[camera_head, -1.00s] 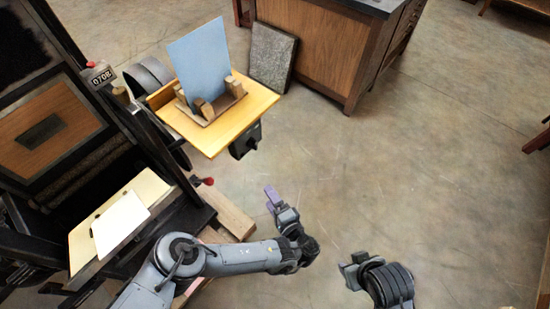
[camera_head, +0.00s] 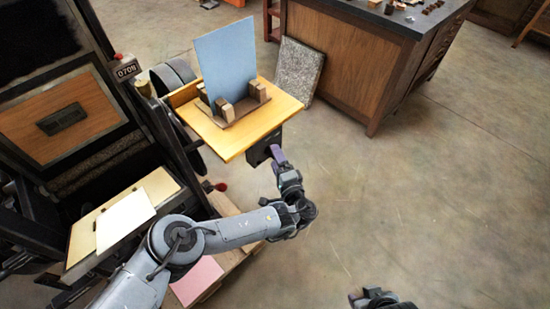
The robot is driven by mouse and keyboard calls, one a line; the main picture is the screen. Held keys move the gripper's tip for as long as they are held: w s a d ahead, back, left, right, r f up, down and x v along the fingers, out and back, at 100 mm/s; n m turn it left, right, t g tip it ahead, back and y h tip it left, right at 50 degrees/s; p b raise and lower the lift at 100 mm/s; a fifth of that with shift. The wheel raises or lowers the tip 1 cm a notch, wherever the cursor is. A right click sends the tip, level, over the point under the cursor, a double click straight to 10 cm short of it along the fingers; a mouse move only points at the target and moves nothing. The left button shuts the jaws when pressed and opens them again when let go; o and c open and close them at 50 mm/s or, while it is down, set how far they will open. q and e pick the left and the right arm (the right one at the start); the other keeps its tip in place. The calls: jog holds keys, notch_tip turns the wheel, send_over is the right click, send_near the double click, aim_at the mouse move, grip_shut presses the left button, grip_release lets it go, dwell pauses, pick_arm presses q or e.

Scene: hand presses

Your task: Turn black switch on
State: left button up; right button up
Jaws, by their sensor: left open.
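A black switch box (camera_head: 257,153) hangs under the right front edge of the wooden shelf (camera_head: 222,143). My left gripper (camera_head: 279,156), with purple fingertips, is open and holds nothing. Its tips are at the right side of the box and overlap it in the view; I cannot tell whether they touch. The gripper hides part of the box, and the switch's lever or setting cannot be made out. My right gripper (camera_head: 360,297) shows only partly at the bottom edge, well away from the box.
A blue sheet (camera_head: 226,60) stands upright between wooden blocks on the shelf. The large press (camera_head: 75,120) fills the left, with a red knob (camera_head: 221,187) near its base. A wooden cabinet (camera_head: 349,55) and a grey slab (camera_head: 299,70) stand behind. The floor at right is clear.

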pick_arm(q)
jog(key=shift+x, duration=0.85)
jog(key=c, duration=1)
jog(key=shift+c, duration=0.2)
